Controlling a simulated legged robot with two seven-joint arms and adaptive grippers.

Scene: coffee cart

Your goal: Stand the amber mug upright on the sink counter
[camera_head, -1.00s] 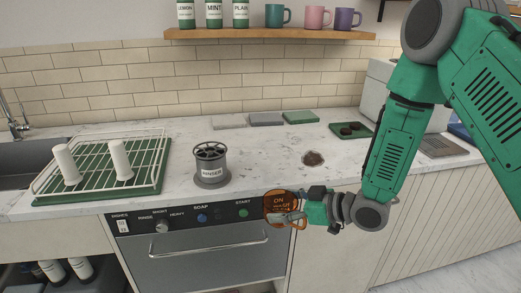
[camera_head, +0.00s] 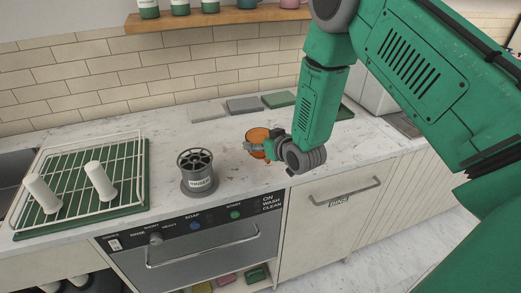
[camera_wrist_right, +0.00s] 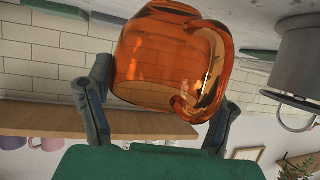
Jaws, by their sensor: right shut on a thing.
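The amber mug (camera_head: 258,134) is see-through orange and is held over the sink counter (camera_head: 240,183), right of the rinser. In the head view it looks roughly upright, partly covered by my fingers. My right gripper (camera_head: 262,147) is shut on its body. In the right wrist view, which looks upside down, the mug (camera_wrist_right: 160,45) sits between both fingers with its handle on the right side. I cannot tell whether its base touches the counter. My left gripper is not in view.
A grey rinser (camera_head: 197,172) stands left of the mug. Further left is a rack with white pegs on a green tray (camera_head: 132,197). Grey and green pads (camera_head: 243,104) lie along the back wall. A shelf (camera_head: 220,21) with mugs hangs above. Bare counter lies in front of the mug.

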